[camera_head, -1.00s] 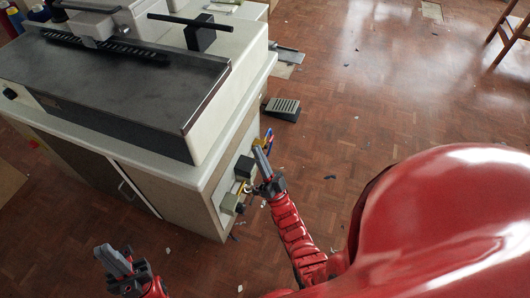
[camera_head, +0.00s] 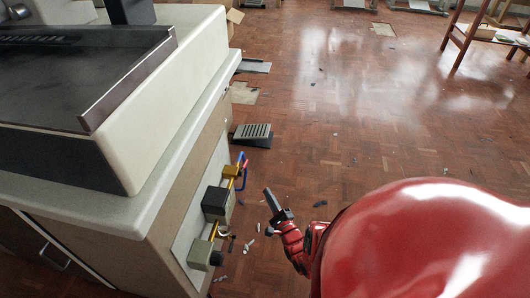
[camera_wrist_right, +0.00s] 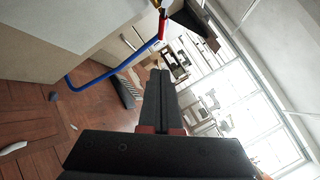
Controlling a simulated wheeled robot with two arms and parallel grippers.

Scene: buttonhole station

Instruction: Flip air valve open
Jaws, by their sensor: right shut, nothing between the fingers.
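The air fittings sit on a pale panel (camera_head: 190,225) on the cabinet's side. They include a dark box (camera_head: 216,203), a yellow brass part (camera_head: 231,171) and a small blue and red piece (camera_head: 241,168) at the far end. I cannot tell the valve's position. In the right wrist view a bent blue tube or lever (camera_wrist_right: 110,68) has a red part (camera_wrist_right: 162,27) at its upper end. My right gripper (camera_head: 268,193) is shut and empty, to the right of the fittings and apart from them. Its closed fingers show in the wrist view (camera_wrist_right: 160,75). My left gripper is out of view.
The machine (camera_head: 140,130) stands on the worktop (camera_head: 160,190) at left, its edge overhanging the panel. A grey foot pedal (camera_head: 252,134) lies on the floor beyond the fittings. The wooden floor (camera_head: 350,130) at right is largely open, with small scraps.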

